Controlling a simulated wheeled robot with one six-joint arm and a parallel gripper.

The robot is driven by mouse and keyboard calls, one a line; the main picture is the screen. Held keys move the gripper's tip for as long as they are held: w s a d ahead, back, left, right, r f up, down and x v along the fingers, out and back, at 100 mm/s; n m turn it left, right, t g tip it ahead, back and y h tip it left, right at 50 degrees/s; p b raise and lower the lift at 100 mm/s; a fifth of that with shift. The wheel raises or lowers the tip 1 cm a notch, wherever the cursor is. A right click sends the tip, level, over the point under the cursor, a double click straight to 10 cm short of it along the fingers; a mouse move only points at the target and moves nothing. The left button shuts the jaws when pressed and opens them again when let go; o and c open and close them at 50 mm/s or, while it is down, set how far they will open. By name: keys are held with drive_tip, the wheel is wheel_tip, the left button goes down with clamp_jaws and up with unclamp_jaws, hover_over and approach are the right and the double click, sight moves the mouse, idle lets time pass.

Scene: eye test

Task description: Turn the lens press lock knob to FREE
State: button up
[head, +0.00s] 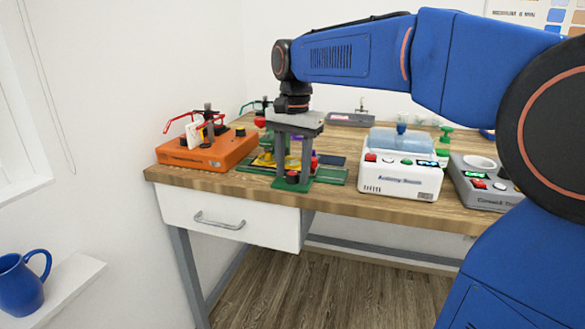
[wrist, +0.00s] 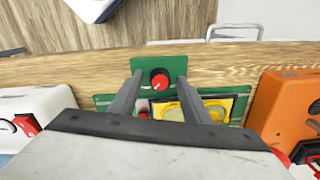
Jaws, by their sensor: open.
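The lens press is a green base (head: 332,179) with a yellow part (head: 265,160) on it, near the table's front edge. In the wrist view the knob (wrist: 159,79) shows on that plate (wrist: 176,63). I cannot read any FREE mark or tell where the knob points. My gripper (head: 292,180) points down with its two grey fingers open, one on each side of the knob. In the wrist view the gap between the fingertips (wrist: 160,76) frames the knob; contact cannot be told.
An orange device (head: 207,152) with red wire-like parts stands left of the press. A white device (head: 400,185) with a clear lid stands to its right, and a grey device (head: 481,192) farther right. The wooden table's front edge (head: 240,190) is close to the knob.

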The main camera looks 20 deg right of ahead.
drive_tip(key=c, duration=1.1)
drive_tip(key=shift+o, duration=0.3)
drive_tip(key=shift+n, duration=0.4)
drive_tip(key=n, duration=0.3)
drive_tip(key=shift+n, duration=0.4)
drive_tip(key=n, duration=0.4)
drive_tip(key=shift+n, duration=0.3)
drive_tip(key=n, duration=0.4)
drive_tip(key=shift+r, duration=0.1)
drive_tip(key=n, duration=0.4)
drive_tip(key=shift+w+n, duration=0.1)
drive_tip(key=shift+n, duration=0.3)
